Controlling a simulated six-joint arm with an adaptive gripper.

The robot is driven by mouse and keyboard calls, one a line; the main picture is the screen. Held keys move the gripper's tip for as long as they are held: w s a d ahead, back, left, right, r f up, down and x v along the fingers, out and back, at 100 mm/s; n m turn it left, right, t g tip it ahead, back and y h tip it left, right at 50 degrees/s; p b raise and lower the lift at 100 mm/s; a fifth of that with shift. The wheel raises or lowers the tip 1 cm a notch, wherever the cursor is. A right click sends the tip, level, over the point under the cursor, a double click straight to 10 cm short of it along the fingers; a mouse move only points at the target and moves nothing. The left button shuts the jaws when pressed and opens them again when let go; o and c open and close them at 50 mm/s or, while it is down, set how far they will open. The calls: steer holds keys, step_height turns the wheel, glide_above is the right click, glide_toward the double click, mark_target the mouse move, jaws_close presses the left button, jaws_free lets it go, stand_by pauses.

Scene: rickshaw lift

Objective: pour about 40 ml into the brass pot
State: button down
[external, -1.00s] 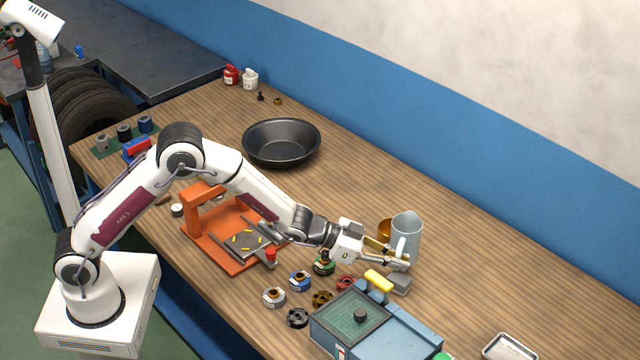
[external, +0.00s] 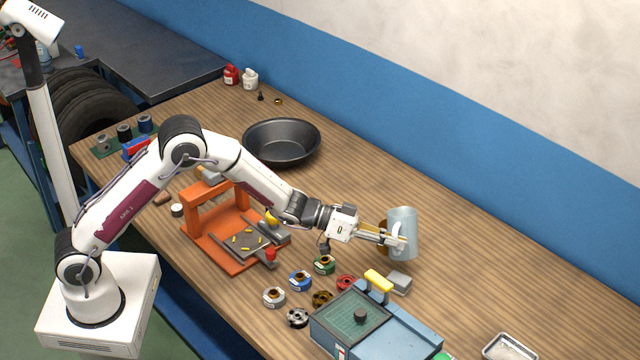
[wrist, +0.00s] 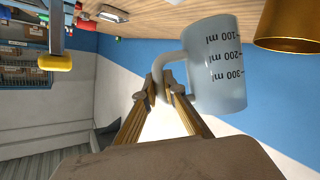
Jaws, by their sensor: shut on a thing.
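The pale blue translucent jug (external: 404,228) is at the right of the bench in the external view, seemingly tilted. In the wrist view the jug (wrist: 222,70) shows its ml marks upside down. My gripper (external: 398,240) is shut on the jug's handle; the wrist view shows both fingertips (wrist: 166,88) at the handle. The brass pot (external: 382,240) is mostly hidden behind the jug and my fingers. In the wrist view the brass pot (wrist: 290,22) is beside the jug, cut off by the frame. I cannot see any liquid or stream.
A blue box (external: 385,325) with a yellow handle and several small spools (external: 300,281) are in front of my gripper. An orange stand (external: 215,235) is under my forearm. A dark pan (external: 281,142) stands farther back. The bench right of the jug is clear.

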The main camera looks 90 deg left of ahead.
mark_target(397, 225)
steer(key=a+r+n, duration=0.1)
steer(key=a+n+t+h, duration=0.1)
steer(key=s+a+r+n, duration=0.1)
steer(key=shift+a+r+h, duration=0.3)
steer(key=shift+a, duration=0.05)
steer(key=shift+s+a+r+n+t+b, duration=0.1)
steer(key=shift+a+r+n+t, duration=0.15)
steer(key=shift+a+n+t, duration=0.35)
steer(key=shift+s+a+r+n+t+b, duration=0.1)
steer(key=shift+a+r+n+t, duration=0.25)
steer(key=shift+n, duration=0.6)
steer(key=shift+s+a+r+n+t+b, duration=0.1)
steer(key=shift+a+r+n+t, duration=0.1)
steer(key=shift+a+n+t, duration=0.4)
steer(key=shift+s+a+f+n+t, duration=0.1)
steer(key=shift+a+n+t, duration=0.15)
steer(key=shift+n, duration=0.35)
steer(key=shift+s+a+f+n+t, duration=0.1)
steer(key=shift+a+n, duration=0.1)
steer(key=shift+n, duration=0.35)
steer(key=shift+d, duration=0.2)
steer(key=shift+d, duration=0.35)
